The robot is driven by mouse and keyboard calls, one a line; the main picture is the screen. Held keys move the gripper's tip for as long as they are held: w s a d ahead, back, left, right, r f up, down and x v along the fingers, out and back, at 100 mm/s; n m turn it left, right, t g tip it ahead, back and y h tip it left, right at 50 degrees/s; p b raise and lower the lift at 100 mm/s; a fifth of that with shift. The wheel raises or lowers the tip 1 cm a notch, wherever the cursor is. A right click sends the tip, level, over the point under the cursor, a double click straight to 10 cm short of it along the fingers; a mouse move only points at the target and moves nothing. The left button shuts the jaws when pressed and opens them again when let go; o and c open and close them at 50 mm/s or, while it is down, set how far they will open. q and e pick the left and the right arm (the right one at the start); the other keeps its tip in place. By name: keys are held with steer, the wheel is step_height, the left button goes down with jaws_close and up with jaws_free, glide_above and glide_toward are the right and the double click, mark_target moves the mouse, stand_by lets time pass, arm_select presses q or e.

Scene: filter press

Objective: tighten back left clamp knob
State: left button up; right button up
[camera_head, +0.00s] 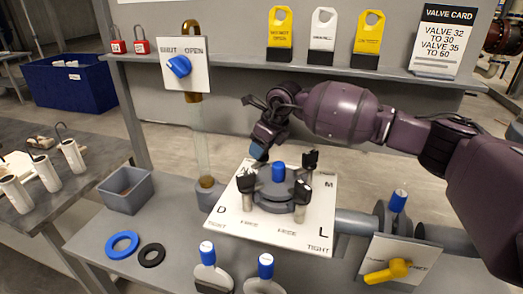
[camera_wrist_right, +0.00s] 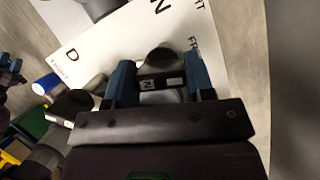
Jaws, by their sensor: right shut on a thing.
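The filter press (camera_head: 272,190) sits on a white board (camera_head: 225,226) marked D, L, M and TIGHT/FREE, with a blue cap (camera_head: 278,171) at its middle. Black clamp knobs stand around it: front left (camera_head: 243,184), front right (camera_head: 301,191) and back right (camera_head: 310,159). My right gripper (camera_head: 259,151) reaches down at the back left of the press, where it hides the back left knob. In the right wrist view its blue fingers (camera_wrist_right: 160,82) are shut on the dark back left clamp knob (camera_wrist_right: 160,58). My left gripper is not in view.
A shelf (camera_head: 225,66) with tags and a valve card (camera_head: 441,40) runs behind my right arm. A clear upright tube (camera_head: 201,150) and a grey bin (camera_head: 126,188) stand left of the press. Blue-topped valves (camera_head: 207,253) and a yellow handle (camera_head: 388,272) are in front.

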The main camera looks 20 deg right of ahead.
steer(key=n+b, duration=0.1)
steer(key=n+g+y+b, duration=0.1)
steer(key=n, duration=0.1)
steer(key=n+b, duration=0.1)
steer(key=shift+w+f+n, duration=0.1)
steer(key=shift+f+n, duration=0.15)
steer(key=shift+n, duration=0.15)
steer(key=shift+n+g+b, duration=0.3)
steer(key=shift+n+g, duration=0.1)
steer(key=n+g+b, duration=0.1)
steer(key=n+b, duration=0.1)
steer(key=shift+f+n+y, duration=0.1)
steer(key=shift+n+y, duration=0.3)
steer(key=shift+n+g+b, duration=0.4)
steer(key=shift+n+b, duration=0.3)
steer(key=shift+n, duration=0.3)
steer(key=shift+r+n+g+b, duration=0.3)
steer(key=shift+n+b, duration=0.2)
steer(key=shift+n, duration=0.3)
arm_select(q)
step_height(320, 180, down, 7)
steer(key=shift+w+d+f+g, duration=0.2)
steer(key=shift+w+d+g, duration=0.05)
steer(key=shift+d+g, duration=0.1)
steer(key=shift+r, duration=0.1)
arm_select(e)
steer(key=shift+r, duration=0.1)
